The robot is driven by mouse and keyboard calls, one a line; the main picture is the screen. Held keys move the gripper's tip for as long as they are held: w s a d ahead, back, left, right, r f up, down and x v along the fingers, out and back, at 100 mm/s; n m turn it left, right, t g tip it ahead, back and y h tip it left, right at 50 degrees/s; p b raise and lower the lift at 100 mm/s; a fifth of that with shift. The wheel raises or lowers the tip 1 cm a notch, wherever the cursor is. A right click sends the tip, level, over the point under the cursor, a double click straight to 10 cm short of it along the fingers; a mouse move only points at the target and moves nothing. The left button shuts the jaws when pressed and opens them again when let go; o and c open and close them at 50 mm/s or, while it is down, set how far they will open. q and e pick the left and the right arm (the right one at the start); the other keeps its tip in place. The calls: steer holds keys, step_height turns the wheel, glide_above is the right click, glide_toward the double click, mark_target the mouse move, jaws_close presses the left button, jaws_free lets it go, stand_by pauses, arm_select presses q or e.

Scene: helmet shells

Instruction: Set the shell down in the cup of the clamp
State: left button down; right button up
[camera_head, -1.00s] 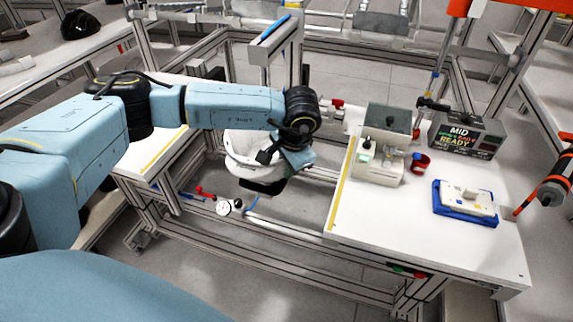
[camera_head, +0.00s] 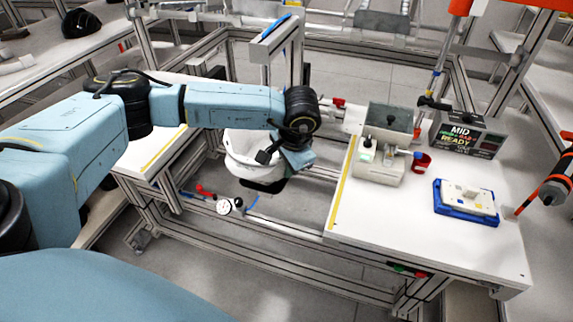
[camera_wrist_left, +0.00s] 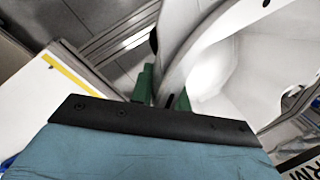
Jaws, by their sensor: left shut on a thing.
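The white helmet shell (camera_head: 240,150) hangs in the gap between the two white tables, partly hidden by my left wrist. My left gripper (camera_wrist_left: 166,92) is shut on the rim of the shell (camera_wrist_left: 205,75), with a green finger on each side of the wall. In the head view the left gripper's fingertips are hidden. A clamp with a cup cannot be made out clearly; a metal frame with a post (camera_head: 296,60) stands just behind the shell. My right gripper is not in view.
Below the shell are a round dial gauge (camera_head: 229,206) and a red-handled part (camera_head: 206,191) by the lower rails. The right table (camera_head: 400,235) carries a grey box fixture (camera_head: 380,172), a red cup (camera_head: 421,162), a blue tray (camera_head: 464,215) and a display sign (camera_head: 466,135).

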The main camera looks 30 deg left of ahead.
arm_select(q)
steer(key=c, duration=1.3)
jaws_free()
steer(key=shift+f, duration=0.1)
steer(key=v, duration=1.3)
steer(key=shift+d+r, duration=0.15)
steer(key=shift+r, duration=0.05)
